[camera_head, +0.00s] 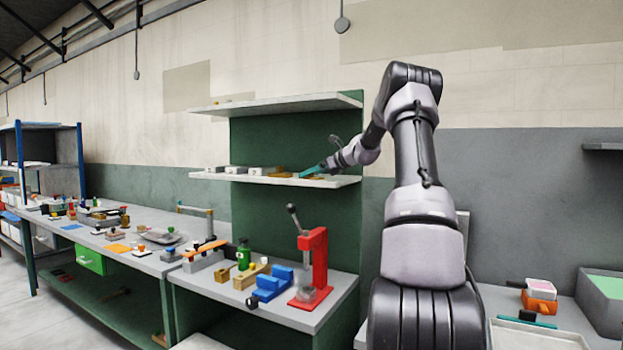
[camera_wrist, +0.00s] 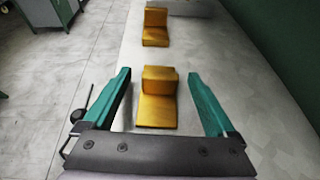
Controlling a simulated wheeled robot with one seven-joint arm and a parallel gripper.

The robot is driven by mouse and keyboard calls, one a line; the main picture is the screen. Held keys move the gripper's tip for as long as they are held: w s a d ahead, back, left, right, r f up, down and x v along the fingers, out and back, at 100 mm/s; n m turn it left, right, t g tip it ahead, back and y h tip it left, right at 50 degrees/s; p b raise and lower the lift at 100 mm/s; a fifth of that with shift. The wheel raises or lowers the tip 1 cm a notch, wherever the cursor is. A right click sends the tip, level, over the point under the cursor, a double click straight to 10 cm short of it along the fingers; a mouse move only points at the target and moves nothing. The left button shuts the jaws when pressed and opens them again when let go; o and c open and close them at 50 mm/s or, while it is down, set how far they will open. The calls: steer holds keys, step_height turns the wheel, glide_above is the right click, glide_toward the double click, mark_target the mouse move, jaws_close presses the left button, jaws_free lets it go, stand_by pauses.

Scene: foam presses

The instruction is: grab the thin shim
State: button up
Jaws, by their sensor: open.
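My gripper (camera_wrist: 159,76) is open, with its two teal fingers on either side of a yellow L-shaped piece (camera_wrist: 157,110) in the wrist view. That piece lies on the pale grey shelf (camera_wrist: 225,90), and both fingers look apart from it. A second, similar yellow piece (camera_wrist: 156,38) stands farther along the shelf. I cannot tell which piece is the thin shim, or whether either one is. In the head view my gripper (camera_head: 312,170) is over the lower wall shelf (camera_head: 330,182), right of small yellow pieces (camera_head: 280,175).
Pale blocks (camera_head: 236,170) sit farther left on the same shelf. An upper shelf (camera_head: 290,103) hangs above it. Below, a red press (camera_head: 318,262) and blue blocks (camera_head: 272,284) stand on a bench (camera_head: 325,310). A green panel (camera_wrist: 275,40) bounds the shelf's right side.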

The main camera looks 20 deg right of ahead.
steer(key=shift+w+a, duration=0.1)
jaws_close()
steer(key=shift+r, duration=0.15)
